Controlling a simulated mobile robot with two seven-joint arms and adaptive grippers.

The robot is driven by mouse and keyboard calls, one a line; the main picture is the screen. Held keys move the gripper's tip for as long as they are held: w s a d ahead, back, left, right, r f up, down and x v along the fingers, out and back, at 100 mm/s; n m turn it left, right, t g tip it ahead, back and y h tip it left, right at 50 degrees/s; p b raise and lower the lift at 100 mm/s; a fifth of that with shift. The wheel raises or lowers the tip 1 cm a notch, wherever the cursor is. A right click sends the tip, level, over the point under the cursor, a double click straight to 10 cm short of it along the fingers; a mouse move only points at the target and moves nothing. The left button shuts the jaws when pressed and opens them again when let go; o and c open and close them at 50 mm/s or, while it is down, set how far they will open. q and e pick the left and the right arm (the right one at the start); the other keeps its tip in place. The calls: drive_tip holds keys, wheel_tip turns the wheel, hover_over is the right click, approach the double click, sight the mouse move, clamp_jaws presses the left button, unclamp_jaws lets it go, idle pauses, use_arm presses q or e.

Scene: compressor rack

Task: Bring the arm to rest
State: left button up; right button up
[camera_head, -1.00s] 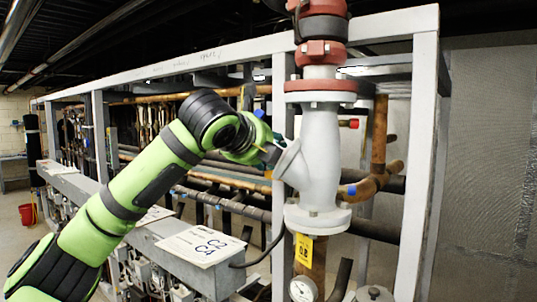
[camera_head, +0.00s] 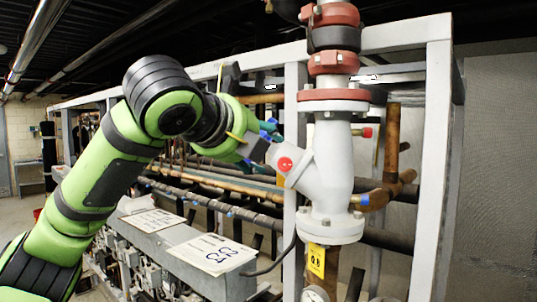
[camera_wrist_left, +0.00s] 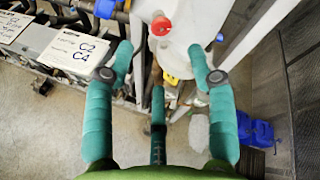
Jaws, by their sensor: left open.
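My left arm is lime green and comes in from the left in the head view. My left gripper (camera_head: 262,142) has teal fingers and is open, beside the slanted side branch of the white valve body (camera_head: 328,165). A round red button-like part (camera_head: 285,164) shows at the end of that branch. In the left wrist view my left gripper (camera_wrist_left: 160,62) has its fingers spread with nothing between them. The red part (camera_wrist_left: 161,25) and the white valve (camera_wrist_left: 195,30) lie beyond the fingertips. My right gripper is in neither view.
A grey steel frame (camera_head: 440,150) stands around pipes and the valve. Red flanges (camera_head: 333,95) sit above the valve, and a yellow tag (camera_head: 316,260) hangs below it. A grey box with paper labels (camera_head: 212,254) lies below my arm.

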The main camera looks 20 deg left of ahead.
use_arm(q)
drive_tip(key=shift+s+r, duration=0.15)
drive_tip(key=shift+s, duration=0.3)
